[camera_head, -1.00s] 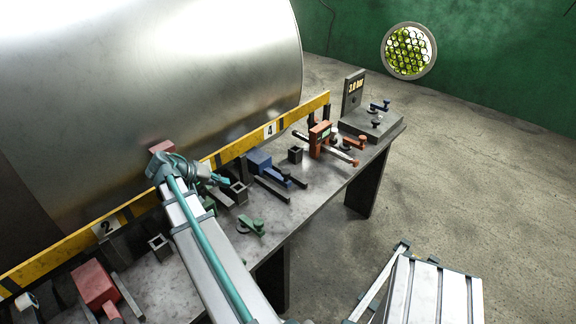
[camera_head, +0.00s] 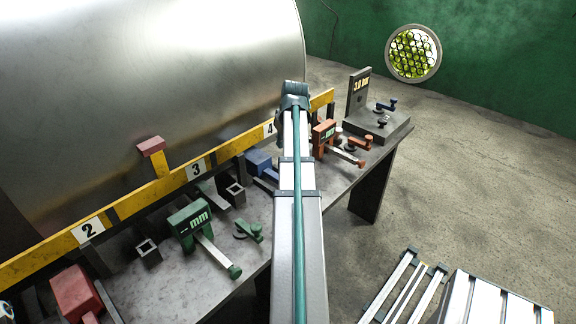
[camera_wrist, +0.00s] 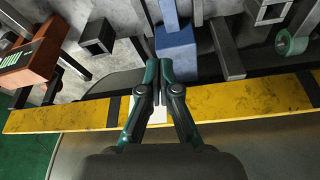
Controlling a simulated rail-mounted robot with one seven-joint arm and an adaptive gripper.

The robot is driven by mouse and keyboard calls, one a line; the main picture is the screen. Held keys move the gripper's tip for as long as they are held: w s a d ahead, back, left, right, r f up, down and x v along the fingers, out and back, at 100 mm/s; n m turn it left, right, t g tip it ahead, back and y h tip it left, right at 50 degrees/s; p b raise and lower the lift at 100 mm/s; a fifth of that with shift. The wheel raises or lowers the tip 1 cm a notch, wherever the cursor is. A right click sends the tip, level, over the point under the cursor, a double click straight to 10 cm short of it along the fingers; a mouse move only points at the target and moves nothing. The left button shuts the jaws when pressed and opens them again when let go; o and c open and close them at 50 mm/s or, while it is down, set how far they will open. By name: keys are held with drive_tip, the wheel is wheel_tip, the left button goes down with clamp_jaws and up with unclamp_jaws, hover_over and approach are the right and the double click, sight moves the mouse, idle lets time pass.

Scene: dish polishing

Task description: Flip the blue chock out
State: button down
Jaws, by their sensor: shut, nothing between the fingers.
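I cannot tell whether the tips touch the chock. In the head view my arm's end is near the rail and the fingers are hidden.
The yellow rail (camera_head: 140,202) runs between the bench (camera_head: 215,262) and the large metal drum (camera_head: 150,70). A red-topped yellow post (camera_head: 155,158) stands against the drum.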

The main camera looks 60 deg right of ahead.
drive_tip(key=shift+w+f, duration=0.1)
drive_tip(key=shift+f, duration=0.05)
wheel_tip(320, 180, down, 9)
drive_tip(key=p, duration=0.3)
drive_tip(key=shift+a+p, duration=0.1)
drive_tip(key=shift+p, duration=0.2)
drive_tip(key=shift+s+a+f, duration=0.1)
drive_tip(key=shift+s, duration=0.3)
drive_tip(key=s+a, duration=0.1)
drive_tip(key=s, duration=0.7)
drive_tip(key=shift+s+a, duration=0.15)
drive_tip(key=shift+s, duration=0.15)
drive_tip(key=shift+f, duration=0.1)
